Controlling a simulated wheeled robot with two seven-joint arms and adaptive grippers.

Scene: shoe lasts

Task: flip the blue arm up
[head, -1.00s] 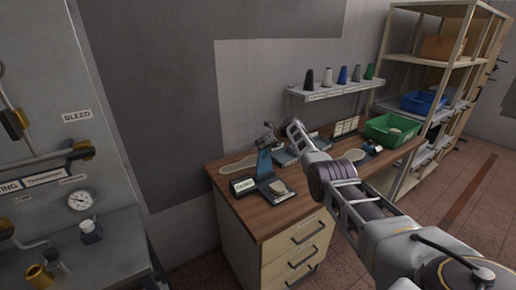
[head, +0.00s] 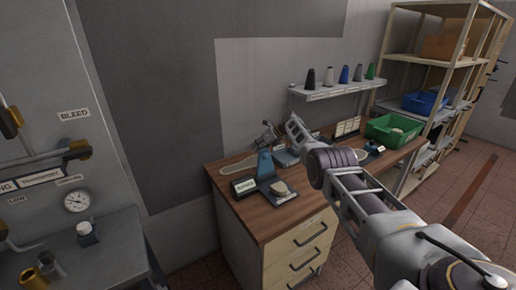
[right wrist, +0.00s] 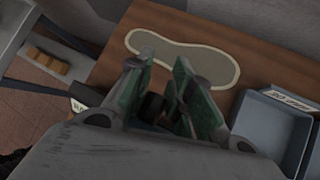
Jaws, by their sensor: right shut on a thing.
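The blue arm (head: 265,163) stands roughly upright on a small dark device with a labelled block, near the left end of the wooden workbench (head: 262,222). My right gripper (head: 268,132) is at the top end of the blue arm. In the right wrist view my right gripper (right wrist: 170,98) has its green-padded fingers shut around a dark rounded piece (right wrist: 153,106), which appears to be the arm's end. The fingers and gripper body hide most of the blue arm there. My left gripper is not in view.
A pale sole outline (head: 231,168) lies on the bench behind the device. Blue-grey trays (head: 286,158) and a green bin (head: 393,129) stand to the right. A shelf with several thread cones (head: 335,89) hangs above. A gauge panel (head: 77,201) is at left.

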